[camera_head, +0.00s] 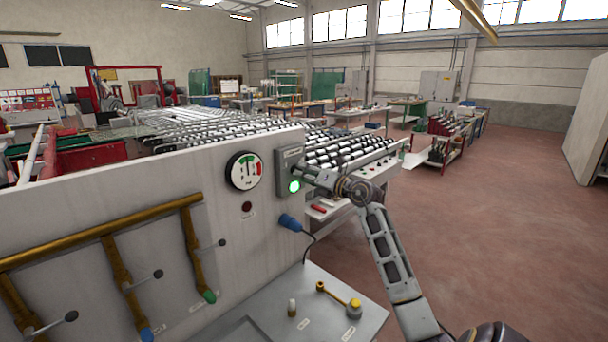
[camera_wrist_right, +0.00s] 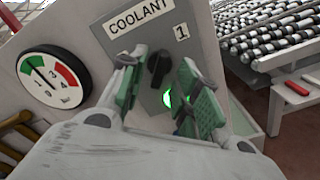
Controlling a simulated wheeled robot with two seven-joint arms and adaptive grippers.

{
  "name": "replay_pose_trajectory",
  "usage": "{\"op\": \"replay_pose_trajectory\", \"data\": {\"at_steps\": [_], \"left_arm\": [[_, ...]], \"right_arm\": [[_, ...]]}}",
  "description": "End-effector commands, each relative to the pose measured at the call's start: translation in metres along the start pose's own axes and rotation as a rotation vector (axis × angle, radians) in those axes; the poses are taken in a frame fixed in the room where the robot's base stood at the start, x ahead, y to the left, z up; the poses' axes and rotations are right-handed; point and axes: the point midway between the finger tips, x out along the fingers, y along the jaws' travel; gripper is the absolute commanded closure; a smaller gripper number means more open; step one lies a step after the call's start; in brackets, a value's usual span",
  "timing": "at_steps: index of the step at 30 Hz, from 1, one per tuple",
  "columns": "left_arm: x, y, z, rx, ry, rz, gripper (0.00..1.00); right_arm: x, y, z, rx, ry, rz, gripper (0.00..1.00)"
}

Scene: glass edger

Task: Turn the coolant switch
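The coolant switch is a black rotary knob (camera_wrist_right: 158,68) on a grey box (camera_wrist_right: 187,16) labelled COOLANT, with a "1" mark to its upper right. A lit green lamp (camera_head: 294,186) sits below the knob on the box; it also shows partly behind a finger in the right wrist view (camera_wrist_right: 168,98). My right gripper (camera_wrist_right: 160,90) is open, with its green-padded fingers on either side of the knob. The fingers look apart from the knob; contact cannot be told. In the head view my right gripper hides the knob. My left gripper is not in view.
A round pressure gauge (camera_head: 244,170) is left of the box on the white panel. Below are a dark red button (camera_head: 247,207), a blue plug (camera_head: 290,222) with a cable and brass pipes (camera_head: 110,232) with levers. A roller table (camera_head: 345,150) stands behind. Open floor lies right.

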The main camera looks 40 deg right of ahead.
Motion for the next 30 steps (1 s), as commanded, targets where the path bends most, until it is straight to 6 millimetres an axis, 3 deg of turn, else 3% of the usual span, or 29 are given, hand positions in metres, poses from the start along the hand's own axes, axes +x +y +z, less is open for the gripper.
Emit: {"op": "replay_pose_trajectory", "data": {"at_steps": [30], "left_arm": [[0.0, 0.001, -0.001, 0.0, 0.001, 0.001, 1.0]], "right_arm": [[-0.097, -0.001, -0.001, 0.001, 0.002, -0.002, 0.68]]}}
